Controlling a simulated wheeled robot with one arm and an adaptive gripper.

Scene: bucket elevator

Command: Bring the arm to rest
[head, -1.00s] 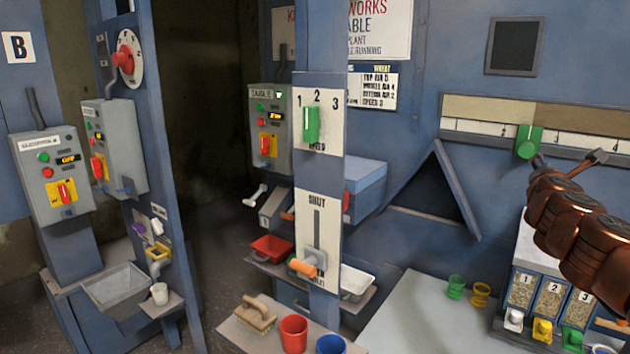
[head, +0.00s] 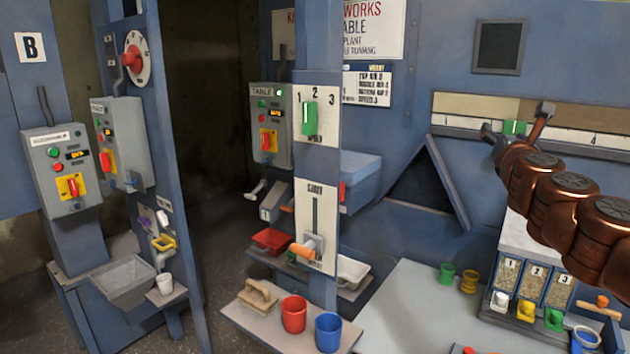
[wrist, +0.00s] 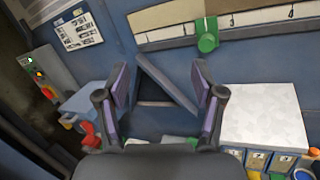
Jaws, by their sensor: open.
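My gripper (head: 516,128) shows at the end of my copper-coloured arm at the right of the head view, in front of the pale wall scale. In the wrist view my gripper (wrist: 160,95) is open, its two purple-padded fingers wide apart with nothing between them. The green slider (head: 514,127) on the scale is partly behind my gripper in the head view. In the wrist view the green slider (wrist: 207,36) stands clear, beyond and above the right finger, apart from it.
Below my arm stands the bin unit (head: 540,285) with numbered grain windows. The bench (head: 415,300) holds a green cup (head: 446,273) and a yellow cup (head: 470,281). A post with a speed panel (head: 317,120) stands mid-view. Red (head: 293,314) and blue (head: 328,332) cups sit on a low shelf.

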